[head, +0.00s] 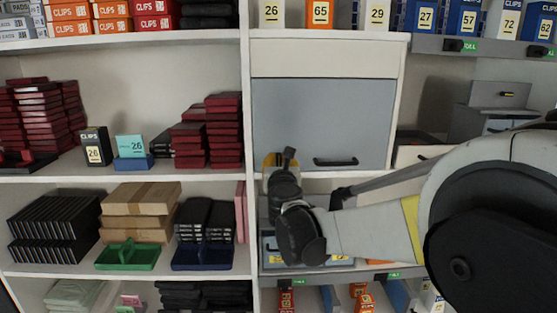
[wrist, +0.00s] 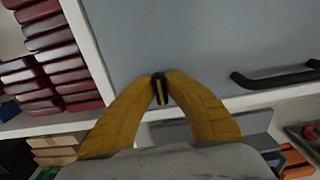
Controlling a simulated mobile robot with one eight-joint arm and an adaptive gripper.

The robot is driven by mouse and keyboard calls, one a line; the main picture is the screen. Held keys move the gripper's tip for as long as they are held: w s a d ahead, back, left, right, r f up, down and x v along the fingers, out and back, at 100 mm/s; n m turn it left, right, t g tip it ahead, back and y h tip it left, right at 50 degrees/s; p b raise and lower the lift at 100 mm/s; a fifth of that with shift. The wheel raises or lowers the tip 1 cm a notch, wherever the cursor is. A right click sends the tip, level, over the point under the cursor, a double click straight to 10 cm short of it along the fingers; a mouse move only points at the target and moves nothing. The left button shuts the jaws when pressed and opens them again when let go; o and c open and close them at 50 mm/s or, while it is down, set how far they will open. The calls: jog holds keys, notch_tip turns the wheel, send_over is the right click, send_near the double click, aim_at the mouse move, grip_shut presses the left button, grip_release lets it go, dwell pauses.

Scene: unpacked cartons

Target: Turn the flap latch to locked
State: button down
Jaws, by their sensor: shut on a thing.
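The grey flap (head: 322,115) is closed upright across the middle bay of the shelf, with a black bar handle (head: 335,162) near its lower edge. The flap (wrist: 200,45) and handle (wrist: 275,78) also show in the wrist view. A small black latch with a yellow stripe (wrist: 160,92) sits at the flap's lower left. My gripper (wrist: 161,78) has its two yellow fingers closed around this latch. I cannot tell the latch's locked side.
Stacks of dark red boxes (head: 224,130) stand on the shelf left of the divider (head: 247,100). Below are a green tray (head: 128,256) and a blue tray (head: 202,257). My arm crosses the lower right. A grey box (head: 480,122) stands on the right shelf.

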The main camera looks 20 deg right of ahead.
jog(key=shift+m, duration=0.3)
jog(key=m+b, duration=0.1)
jog(key=m, duration=0.2)
jog(key=shift+d+f+m+b, duration=0.1)
jog(key=shift+m+b, duration=0.3)
jog(key=m+b, duration=0.1)
jog(key=m, duration=0.3)
jog(key=shift+d, duration=0.1)
jog(key=m+b, duration=0.1)
jog(key=m, duration=0.4)
jog(key=shift+f, duration=0.1)
jog(key=shift+m+b, duration=0.6)
jog(key=shift+m, duration=1.7)
jog(key=c, duration=1.4)
grip_release()
